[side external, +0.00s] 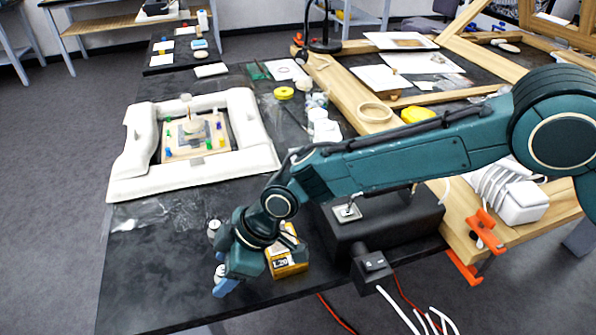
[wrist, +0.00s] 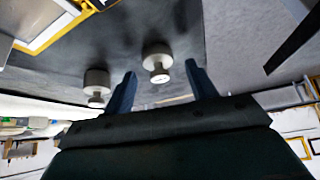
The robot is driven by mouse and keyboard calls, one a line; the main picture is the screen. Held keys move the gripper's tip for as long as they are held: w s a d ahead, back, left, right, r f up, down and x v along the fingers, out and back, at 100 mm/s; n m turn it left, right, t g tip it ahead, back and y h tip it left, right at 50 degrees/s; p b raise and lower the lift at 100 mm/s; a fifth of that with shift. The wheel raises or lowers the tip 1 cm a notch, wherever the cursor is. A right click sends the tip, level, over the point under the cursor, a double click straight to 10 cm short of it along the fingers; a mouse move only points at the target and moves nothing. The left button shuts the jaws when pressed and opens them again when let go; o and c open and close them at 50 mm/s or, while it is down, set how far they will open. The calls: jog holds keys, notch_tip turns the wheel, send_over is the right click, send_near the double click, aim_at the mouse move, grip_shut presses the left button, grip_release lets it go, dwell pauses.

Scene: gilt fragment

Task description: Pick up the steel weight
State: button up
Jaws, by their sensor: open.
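Two small grey metal weights with knobs show in the wrist view. One weight (wrist: 157,60) lies between the fingertips of my gripper (wrist: 161,82), with a gap on each side. The other weight (wrist: 96,84) is to the left, outside the left finger. In the side external view, one weight (side external: 213,228) stands at the left of my gripper (side external: 222,281), near the table's front end. The weight by the fingers is mostly hidden there. My gripper is open, low over the black table. I cannot tell which weight is the steel one.
A yellow box (side external: 290,262) stands close to the right of my gripper. A black case (side external: 385,228) is farther right. A white padded frame (side external: 125,182) around a gilt piece lies behind. Clear film (side external: 155,215) lies on the table (side external: 150,285), whose front left is bare.

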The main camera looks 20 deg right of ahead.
aim_at(222, 270)
jog(key=shift+a+f, duration=0.3)
jog(key=shift+f, duration=0.2)
jog(key=c, duration=1)
jog(key=shift+w+r, duration=0.1)
jog(key=shift+r, duration=0.15)
notch_tip(222, 270, up, 20)
jog(key=shift+f, duration=0.15)
dwell(0.6)
